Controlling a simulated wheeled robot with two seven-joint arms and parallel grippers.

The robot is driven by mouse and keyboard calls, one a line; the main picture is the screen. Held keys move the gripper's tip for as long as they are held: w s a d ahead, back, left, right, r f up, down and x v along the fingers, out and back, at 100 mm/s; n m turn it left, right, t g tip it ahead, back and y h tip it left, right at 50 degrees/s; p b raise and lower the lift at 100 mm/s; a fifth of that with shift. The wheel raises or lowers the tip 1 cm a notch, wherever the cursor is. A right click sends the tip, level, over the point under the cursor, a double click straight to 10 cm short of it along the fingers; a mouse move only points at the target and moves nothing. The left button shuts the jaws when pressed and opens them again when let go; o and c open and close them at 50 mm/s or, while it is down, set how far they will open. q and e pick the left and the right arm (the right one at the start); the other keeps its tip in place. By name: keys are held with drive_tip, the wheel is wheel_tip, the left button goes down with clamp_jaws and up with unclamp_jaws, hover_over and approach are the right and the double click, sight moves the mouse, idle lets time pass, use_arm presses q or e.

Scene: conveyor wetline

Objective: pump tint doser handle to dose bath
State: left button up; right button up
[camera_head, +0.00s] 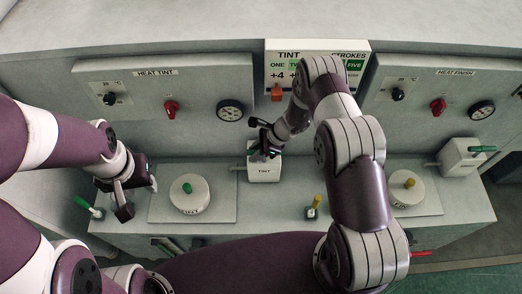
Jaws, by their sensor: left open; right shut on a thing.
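The tint doser (263,174) is a white box labelled TINT at the middle of the bench. My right gripper (263,152) is on top of it, shut on the doser handle, which is mostly hidden by the fingers. A bit of green shows between the fingers. The tint bath lid (189,198), round and white with a green knob, lies on the bench left of the doser. My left gripper (137,197) is open and empty, just left of that lid. A TINT STROKES sign (284,58) stands behind, partly covered by my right arm.
The HEAT TINT panel (140,100) and HEAT FINISH panel (455,90) have red knobs and gauges. A second round lid (408,195) with a yellow knob and another white doser (462,157) with a green handle sit at right. A green-handled tool (84,203) stands at far left.

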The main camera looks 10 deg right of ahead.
drive_tip(key=shift+r+p, duration=1.45)
drive_tip(key=shift+r, duration=0.9)
wheel_tip(320, 180, down, 5)
drive_tip(key=b, duration=0.4)
drive_tip(key=shift+b, duration=0.35)
drive_tip(key=shift+r+p, duration=1.75)
drive_tip(key=shift+r, duration=0.8)
wheel_tip(320, 180, down, 5)
drive_tip(key=b, duration=0.4)
drive_tip(key=shift+b, duration=0.4)
drive_tip(key=o, duration=0.8)
drive_tip(key=shift+r, duration=0.1)
drive_tip(key=shift+o, duration=0.5)
drive_tip(key=shift+a, duration=0.15)
drive_tip(key=shift+r, duration=0.15)
